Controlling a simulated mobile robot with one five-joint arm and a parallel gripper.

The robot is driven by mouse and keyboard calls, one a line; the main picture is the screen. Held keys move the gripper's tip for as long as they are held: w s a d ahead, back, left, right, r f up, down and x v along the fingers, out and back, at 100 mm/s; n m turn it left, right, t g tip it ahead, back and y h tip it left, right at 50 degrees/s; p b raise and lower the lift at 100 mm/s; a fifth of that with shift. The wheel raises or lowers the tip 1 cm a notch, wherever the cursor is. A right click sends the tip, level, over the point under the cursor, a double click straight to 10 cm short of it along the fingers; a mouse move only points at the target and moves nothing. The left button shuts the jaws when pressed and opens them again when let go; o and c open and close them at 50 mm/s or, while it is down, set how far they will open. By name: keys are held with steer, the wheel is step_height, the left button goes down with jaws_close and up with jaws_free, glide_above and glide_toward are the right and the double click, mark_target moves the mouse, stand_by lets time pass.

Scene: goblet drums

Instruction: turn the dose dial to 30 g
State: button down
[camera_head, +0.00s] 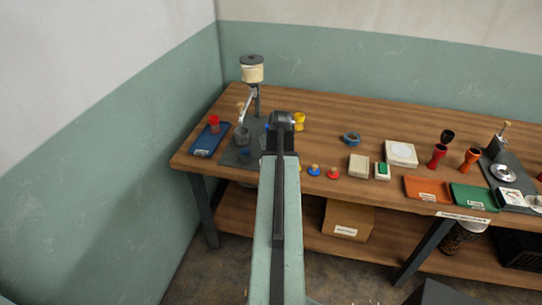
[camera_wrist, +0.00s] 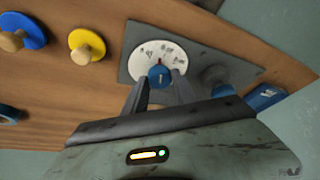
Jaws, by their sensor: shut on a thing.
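The dose dial has a round white face (camera_wrist: 172,50) with small dark marks, on a dark grey plate (camera_wrist: 135,70) in the wrist view. A blue knob (camera_wrist: 158,76) stands on the face, with a small red pointer just beyond it. My gripper (camera_wrist: 160,84) is shut on the blue knob, one finger on each side. The numbers on the face are too small and blurred to read, so I cannot tell the setting. In the head view my own arm hides the dial and the fingertips; the grey plate (camera_head: 236,157) shows beside it.
A dispenser with a hopper (camera_head: 252,72) stands behind the plate. A blue tray (camera_head: 203,145) with a red cup (camera_head: 213,121) lies at left. Yellow (camera_head: 299,120), blue (camera_head: 314,171) and red (camera_head: 333,173) pieces lie right of my arm, with boxes and mats farther right on the bench.

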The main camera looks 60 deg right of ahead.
steer(key=m+g+h, duration=0.1)
steer(key=m, duration=0.2)
steer(key=shift+w+m, duration=0.1)
steer(key=shift+m, duration=0.2)
steer(key=m+g, duration=0.1)
steer(key=m, duration=0.2)
steer(key=shift+w+m+g, duration=0.1)
steer(key=shift+m+g, duration=0.2)
steer(key=m+g, duration=0.2)
steer(key=m, duration=0.3)
steer(key=shift+m, duration=0.3)
steer(key=c, duration=1.1)
jaws_free()
steer(key=shift+o, duration=0.2)
steer(key=shift+w, duration=0.1)
steer(key=shift+r, duration=0.1)
